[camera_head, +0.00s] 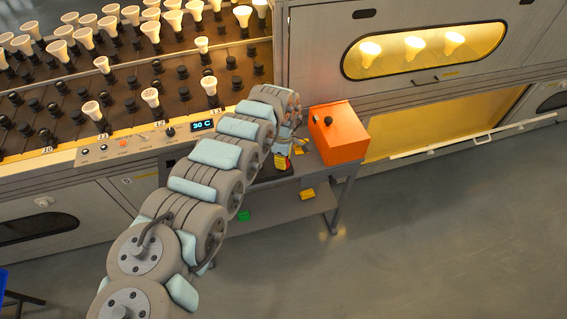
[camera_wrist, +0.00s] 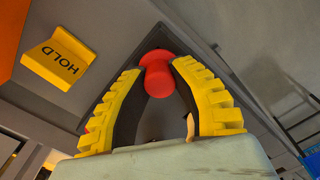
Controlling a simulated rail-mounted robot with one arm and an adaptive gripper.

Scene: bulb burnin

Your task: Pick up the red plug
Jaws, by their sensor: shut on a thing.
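The red plug (camera_wrist: 157,78) is between the two yellow, black-padded fingers of my gripper (camera_wrist: 158,68) in the wrist view. The fingers are shut on it near their tips. Its round head faces the camera, and its far end reaches toward a dark patch on the grey cart. I cannot tell whether it touches the surface below. In the head view, my gripper (camera_head: 284,162) is at the cart top, mostly hidden by my arm, with only a little red and yellow showing.
A yellow HOLD sign (camera_wrist: 60,62) lies beside my gripper. An orange box (camera_head: 338,135) with a black knob stands on the cart's right. The cart's lower shelf (camera_head: 275,217) holds yellow and green pieces. A bulb rack (camera_head: 120,90) is behind. Floor at right is clear.

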